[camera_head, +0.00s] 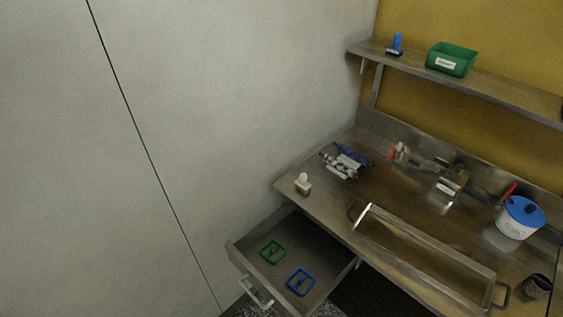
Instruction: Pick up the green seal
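The green seal (272,251) is a small square green frame with a bar across its middle. It lies flat in the open drawer (318,292) below the left end of the steel workbench. A similar blue frame (301,282) lies beside it, to the lower right and apart from it. Neither of my grippers is in the head view, so their state and position do not show.
The workbench (330,213) overhangs the drawer's back. On it stand a long metal tray (409,262), a white tub with blue lid (519,217) and a small pale block (303,184). A green bin (451,60) is on the shelf. A wall (190,130) rises at left.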

